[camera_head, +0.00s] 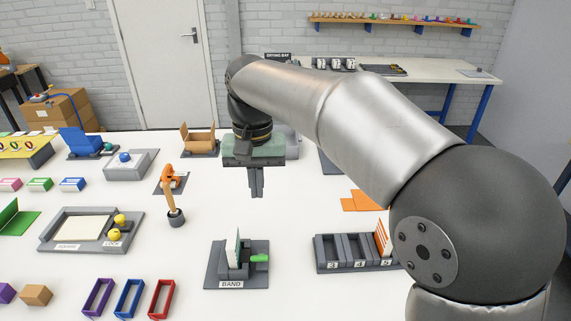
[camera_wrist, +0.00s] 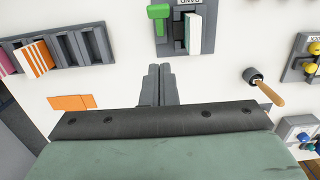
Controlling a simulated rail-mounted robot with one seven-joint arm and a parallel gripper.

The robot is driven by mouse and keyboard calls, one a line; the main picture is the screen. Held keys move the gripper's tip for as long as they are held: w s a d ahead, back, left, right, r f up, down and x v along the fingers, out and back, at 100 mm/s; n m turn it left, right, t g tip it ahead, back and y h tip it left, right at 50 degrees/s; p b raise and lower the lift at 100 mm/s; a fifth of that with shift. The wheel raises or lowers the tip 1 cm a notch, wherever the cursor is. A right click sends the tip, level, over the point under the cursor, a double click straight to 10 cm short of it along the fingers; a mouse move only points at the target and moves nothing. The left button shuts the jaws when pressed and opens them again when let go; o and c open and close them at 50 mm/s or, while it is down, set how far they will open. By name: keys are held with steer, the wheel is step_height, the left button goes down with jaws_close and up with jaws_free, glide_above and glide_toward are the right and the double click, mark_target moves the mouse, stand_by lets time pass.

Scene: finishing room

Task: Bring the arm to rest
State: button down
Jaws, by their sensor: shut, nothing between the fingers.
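My gripper (camera_head: 256,192) hangs fingers-down above the middle of the white table, with its fingers together and nothing between them. In the wrist view its closed fingers (camera_wrist: 158,84) point toward the grey fixture labelled BAND (camera_wrist: 176,48). In the head view that BAND fixture (camera_head: 237,264) stands in front of my gripper, apart from it, holding an upright white and green piece with a green handle (camera_head: 260,258) beside it. My arm reaches in from the right and hides part of the table behind it.
A wooden-handled tool stands in a dark cup (camera_head: 175,217). A numbered slot rack (camera_head: 345,252) holds an orange-striped piece. Orange sheets (camera_head: 362,201) lie flat. Blue (camera_head: 129,298) and red (camera_head: 161,299) frames lie front left. A tray with yellow knobs (camera_head: 90,230) sits left.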

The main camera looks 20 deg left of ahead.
steer(key=s+d+f+m, duration=0.1)
steer(key=s+d+f, duration=0.15)
steer(key=d, duration=0.95)
steer(key=s+d+f+m, duration=0.1)
steer(key=s+d+f, duration=0.15)
steer(key=d, duration=0.95)
steer(key=s+d+f+m+t, duration=0.1)
steer(key=s+d+f, duration=0.8)
steer(key=s+d, duration=0.1)
